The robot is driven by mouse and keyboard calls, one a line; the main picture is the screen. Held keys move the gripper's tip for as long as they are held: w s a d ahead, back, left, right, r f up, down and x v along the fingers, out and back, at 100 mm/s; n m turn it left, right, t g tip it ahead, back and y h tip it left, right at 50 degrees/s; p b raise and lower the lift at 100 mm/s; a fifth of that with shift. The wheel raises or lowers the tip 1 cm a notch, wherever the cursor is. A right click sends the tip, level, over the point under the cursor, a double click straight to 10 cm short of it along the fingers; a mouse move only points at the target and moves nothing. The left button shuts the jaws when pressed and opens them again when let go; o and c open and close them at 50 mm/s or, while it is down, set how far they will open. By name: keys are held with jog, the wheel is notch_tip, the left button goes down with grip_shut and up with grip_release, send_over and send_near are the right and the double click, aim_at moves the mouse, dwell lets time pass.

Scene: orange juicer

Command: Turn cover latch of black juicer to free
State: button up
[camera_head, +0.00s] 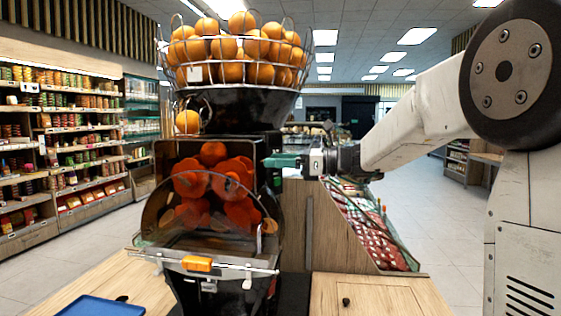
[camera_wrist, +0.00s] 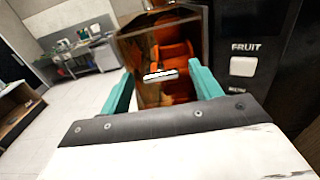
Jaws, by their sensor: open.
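The black juicer (camera_head: 235,108) stands in the middle of the head view, with a clear curved cover (camera_head: 165,222) over its orange and red pressing drums (camera_head: 205,185). My gripper (camera_head: 268,161) reaches in from the right to the upper right side of the juicer's front. In the wrist view its two teal fingers (camera_wrist: 162,72) are apart, with nothing clamped. A small pale bar (camera_wrist: 161,75), which looks like the cover latch, shows between and beyond the fingers. I cannot tell if it touches them. In the head view the latch is not clear.
A wire basket of oranges (camera_head: 240,50) tops the juicer. A blue tray (camera_head: 100,306) lies on the wooden counter (camera_head: 135,275) at lower left. A black panel with a FRUIT label and white button (camera_wrist: 243,66) is close on the right in the wrist view. A produce stand (camera_head: 370,225) is behind right.

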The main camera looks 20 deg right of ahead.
jog(key=c, duration=1)
jog(key=shift+n, duration=0.3)
jog(key=shift+s+a+f+n, duration=0.1)
jog(key=shift+f+n, duration=0.05)
jog(key=shift+n, duration=4.15)
jog(key=shift+s+f+n, duration=0.1)
jog(key=shift+f+n, duration=0.05)
jog(key=shift+n, duration=4.15)
